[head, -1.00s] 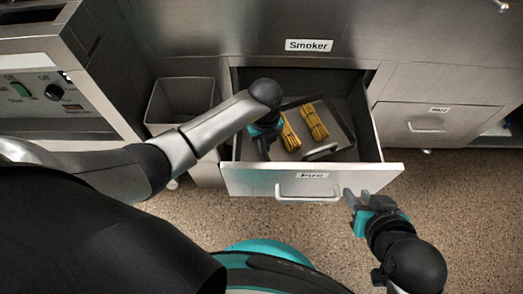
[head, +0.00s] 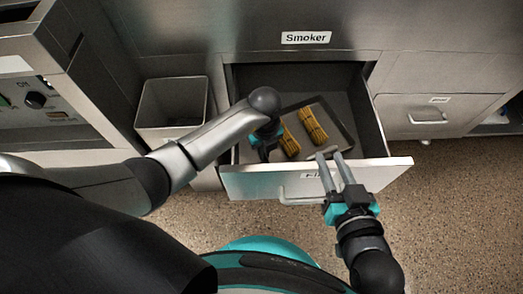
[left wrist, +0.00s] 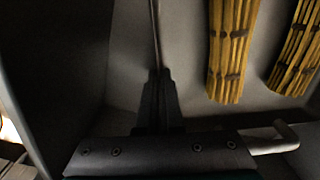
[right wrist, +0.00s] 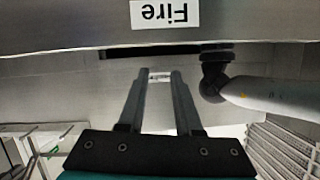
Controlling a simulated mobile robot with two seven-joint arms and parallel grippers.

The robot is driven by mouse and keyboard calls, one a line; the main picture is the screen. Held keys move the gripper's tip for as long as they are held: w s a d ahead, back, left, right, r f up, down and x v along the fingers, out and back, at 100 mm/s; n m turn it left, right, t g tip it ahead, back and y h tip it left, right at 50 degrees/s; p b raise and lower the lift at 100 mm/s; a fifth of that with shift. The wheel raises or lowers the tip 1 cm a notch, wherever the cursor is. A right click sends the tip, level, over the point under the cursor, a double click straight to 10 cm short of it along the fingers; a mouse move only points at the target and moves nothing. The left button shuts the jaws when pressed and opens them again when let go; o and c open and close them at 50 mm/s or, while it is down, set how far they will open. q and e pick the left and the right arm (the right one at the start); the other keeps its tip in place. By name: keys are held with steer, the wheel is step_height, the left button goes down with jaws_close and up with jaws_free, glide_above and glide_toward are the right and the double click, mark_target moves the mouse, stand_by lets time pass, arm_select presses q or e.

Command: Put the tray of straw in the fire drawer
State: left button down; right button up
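The tray (head: 342,112) is dark, flat metal and holds two yellow straw bundles (head: 313,125) (head: 288,143). It lies inside the open fire drawer (head: 242,182). In the left wrist view the bundles (left wrist: 230,50) are at upper right, beside a metal handle (left wrist: 272,139). My left gripper (head: 264,154) reaches down into the drawer at the tray's left side. Its fingers (left wrist: 158,95) look closed on the tray's upright edge, though the contact is dark. My right gripper (head: 332,158) is at the drawer's front panel, its fingers apart and nothing clearly held. The "Fire" label (right wrist: 165,13) shows upside down.
A grey open bin (head: 172,105) stands left of the drawer. A closed drawer (head: 425,112) is at the right. The "Smoker" panel (head: 305,60) is above. A control panel (head: 40,105) is at far left. The floor in front is clear.

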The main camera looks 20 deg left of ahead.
arm_select(q)
steer(key=shift+f, duration=0.1)
arm_select(e)
steer(key=shift+a+r+t, duration=0.2)
steer(key=shift+a+t, duration=0.1)
steer(key=shift+a, duration=0.1)
arm_select(q)
steer(key=shift+d, duration=0.1)
steer(key=c, duration=1.5)
jaws_free()
steer(key=shift+f, duration=0.25)
steer(key=o, duration=0.4)
arm_select(e)
steer(key=shift+r, duration=0.1)
arm_select(q)
steer(key=shift+r, duration=0.1)
